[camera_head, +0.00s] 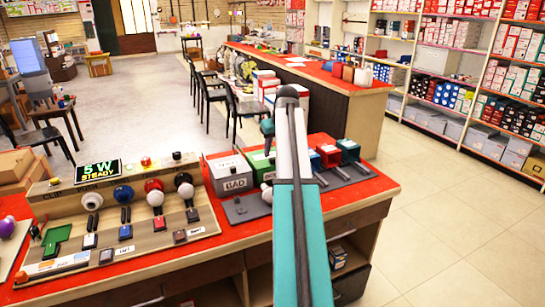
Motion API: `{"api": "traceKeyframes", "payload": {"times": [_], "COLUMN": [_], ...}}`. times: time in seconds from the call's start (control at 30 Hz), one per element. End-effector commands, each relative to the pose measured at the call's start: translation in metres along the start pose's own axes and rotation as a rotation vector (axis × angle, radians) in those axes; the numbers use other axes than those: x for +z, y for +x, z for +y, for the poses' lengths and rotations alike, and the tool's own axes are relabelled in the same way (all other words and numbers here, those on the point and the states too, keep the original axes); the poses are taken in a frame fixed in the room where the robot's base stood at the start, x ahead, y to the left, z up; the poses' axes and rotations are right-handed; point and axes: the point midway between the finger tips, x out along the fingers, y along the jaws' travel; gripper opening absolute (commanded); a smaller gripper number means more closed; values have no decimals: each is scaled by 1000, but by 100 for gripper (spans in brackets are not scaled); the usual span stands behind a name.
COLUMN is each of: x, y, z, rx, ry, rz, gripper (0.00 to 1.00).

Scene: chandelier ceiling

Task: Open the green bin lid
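The green bin (259,162) stands on the red-topped counter, just right of a grey box marked BAD. Its right part is hidden behind my teal and white arm, which runs up the middle of the camera_head view. A pale label shows on its top, and the lid looks down, though it is small and partly covered. A small dark teal part of my arm shows just above the bin. My gripper cannot be made out; the upright arm links hide that area.
The grey BAD box (229,181) is close on the left. A red bin (328,155) and a teal bin (348,151) stand right of my arm. A bulb test board (150,241) with several bulbs and switches fills the counter's left. Open floor lies to the right.

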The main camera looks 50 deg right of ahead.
Motion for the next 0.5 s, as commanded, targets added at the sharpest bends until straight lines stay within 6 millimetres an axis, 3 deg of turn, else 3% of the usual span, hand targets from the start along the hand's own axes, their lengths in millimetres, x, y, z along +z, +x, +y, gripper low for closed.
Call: {"api": "traceKeyframes", "payload": {"times": [0.2,0.5], "x": [0,0], "y": [26,38], "z": [0,1], "rx": [0,0], "ry": [0,1], "rz": [-1,0], "gripper": [36,36]}}
